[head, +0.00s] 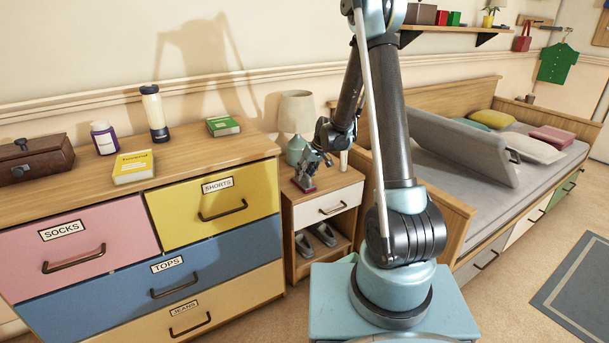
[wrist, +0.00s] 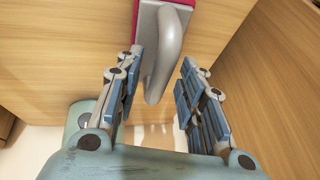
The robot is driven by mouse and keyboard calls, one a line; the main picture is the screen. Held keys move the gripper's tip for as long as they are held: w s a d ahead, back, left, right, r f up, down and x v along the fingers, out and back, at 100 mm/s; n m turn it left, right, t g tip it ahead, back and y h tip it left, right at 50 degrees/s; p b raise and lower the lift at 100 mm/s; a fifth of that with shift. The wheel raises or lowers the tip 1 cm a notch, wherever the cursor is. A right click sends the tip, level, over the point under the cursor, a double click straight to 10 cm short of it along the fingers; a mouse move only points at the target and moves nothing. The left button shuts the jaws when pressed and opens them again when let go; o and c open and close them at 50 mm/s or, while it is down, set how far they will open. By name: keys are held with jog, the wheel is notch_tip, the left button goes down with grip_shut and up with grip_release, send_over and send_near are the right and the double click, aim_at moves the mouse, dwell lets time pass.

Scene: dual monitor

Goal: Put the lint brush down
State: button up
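The lint brush (head: 305,187), with a grey curved handle and a magenta edge, lies on the wooden nightstand (head: 338,187) near its front left edge. In the wrist view the brush (wrist: 172,45) appears at the top middle, its handle reaching down between my fingers. My gripper (head: 313,163) is low over the nightstand, just above the brush. In the wrist view my gripper (wrist: 158,85) has its fingers apart on either side of the handle, with gaps showing on both sides. The brush's underside is hidden.
A lamp (head: 296,118) stands behind my gripper on the nightstand. The dresser (head: 205,140) is close on the left, holding a green book (head: 223,126), a yellow book (head: 133,167) and bottles. A bed (head: 470,150) stands to the right. Slippers (head: 315,237) sit on the lower shelf.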

jog(key=v, duration=1.2)
jog(key=s+d+r+m+h, duration=0.1)
jog(key=s+d+r+m, duration=0.1)
jog(key=s+d+r, duration=0.55)
jog(key=s+d+f+m+h, duration=0.1)
jog(key=s+d, duration=0.3)
jog(key=s, duration=0.6)
jog(key=s+d+f+m+h, duration=0.1)
jog(key=s+d, duration=0.3)
jog(key=s, duration=0.6)
jog(key=s+d+f+m+h, duration=0.1)
jog(key=s+d+f+m, duration=0.1)
jog(key=s, duration=0.8)
jog(key=shift+d+f, duration=0.6)
jog(key=shift+d, duration=0.3)
jog(key=shift+o, duration=0.5)
jog(key=shift+s, duration=0.15)
